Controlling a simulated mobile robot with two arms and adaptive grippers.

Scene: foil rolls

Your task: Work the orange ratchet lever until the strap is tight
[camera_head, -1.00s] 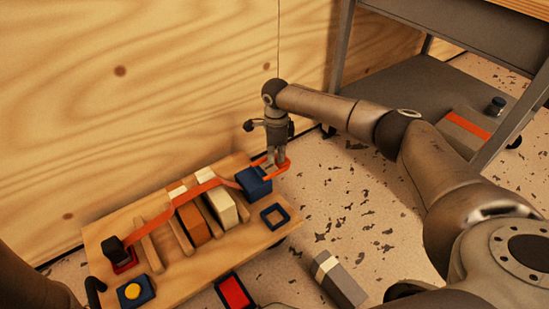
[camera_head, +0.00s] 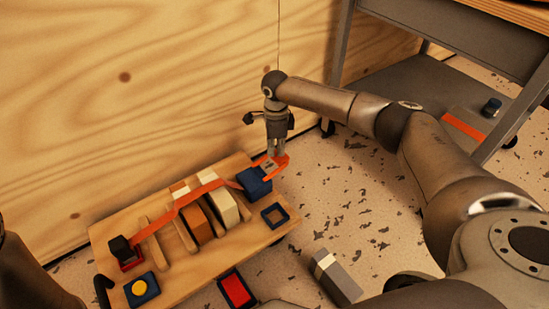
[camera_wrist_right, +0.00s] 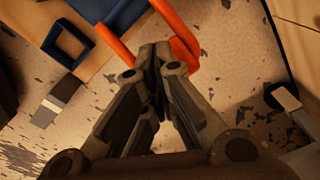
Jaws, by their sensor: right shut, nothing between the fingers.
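The orange ratchet lever (camera_head: 283,159) sticks out from the blue ratchet body (camera_head: 256,184) at the right end of the wooden cart. The orange strap (camera_head: 160,218) runs from there over the rolls to a dark block at the left end. My right gripper (camera_head: 275,153) points down at the lever's outer end. In the right wrist view, its closed fingertips (camera_wrist_right: 162,56) overlap the orange loop of the lever (camera_wrist_right: 179,28). They are shut with nothing between them; I cannot tell if they touch the loop. My left gripper is out of view.
The cart (camera_head: 178,278) carries brown and cream rolls, wooden bars, a blue open frame (camera_head: 275,216) and a yellow button (camera_head: 139,288). A red tray (camera_head: 236,290) and grey box (camera_head: 335,277) lie in front. A plywood wall stands behind, a grey shelf at right.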

